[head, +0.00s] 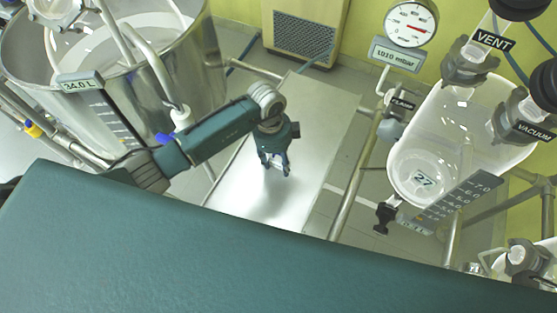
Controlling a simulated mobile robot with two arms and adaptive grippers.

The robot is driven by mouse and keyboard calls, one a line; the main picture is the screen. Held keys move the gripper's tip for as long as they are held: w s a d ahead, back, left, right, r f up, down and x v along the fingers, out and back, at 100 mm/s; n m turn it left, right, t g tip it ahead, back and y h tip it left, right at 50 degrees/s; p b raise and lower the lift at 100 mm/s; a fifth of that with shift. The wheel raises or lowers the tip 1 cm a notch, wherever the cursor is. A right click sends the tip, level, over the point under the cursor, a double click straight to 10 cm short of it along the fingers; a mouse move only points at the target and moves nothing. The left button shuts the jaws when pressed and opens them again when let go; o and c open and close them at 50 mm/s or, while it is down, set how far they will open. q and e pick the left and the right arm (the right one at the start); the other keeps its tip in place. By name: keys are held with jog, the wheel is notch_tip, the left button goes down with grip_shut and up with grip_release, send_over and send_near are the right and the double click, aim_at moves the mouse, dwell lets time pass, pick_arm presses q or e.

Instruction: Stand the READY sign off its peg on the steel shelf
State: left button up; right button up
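The steel shelf (310,125) is a bright flat panel in the middle of the head view, between the glass vessels. My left gripper (276,169) hangs over the shelf with its fingers pointing down. Its fingertips look a little apart, and I see nothing between them. How high it is above the shelf is hard to judge. I see no sign reading READY and no peg that I can make out. My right gripper is not in view.
A large steel-walled vessel (200,75) with a 34.0 L label (80,82) stands at the left. A glass reactor (425,160) stands at the right, below a pressure gauge (410,23). Metal frame tubes (355,180) run beside the shelf. The visible shelf surface looks clear.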

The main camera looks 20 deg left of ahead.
aim_at(275, 159)
pick_arm(q)
jog(key=shift+r, duration=0.15)
notch_tip(275, 159, up, 12)
jog(key=a+b, duration=0.1)
jog(key=shift+a+b, duration=0.2)
jog(key=shift+b, duration=0.15)
jog(key=shift+w, duration=0.1)
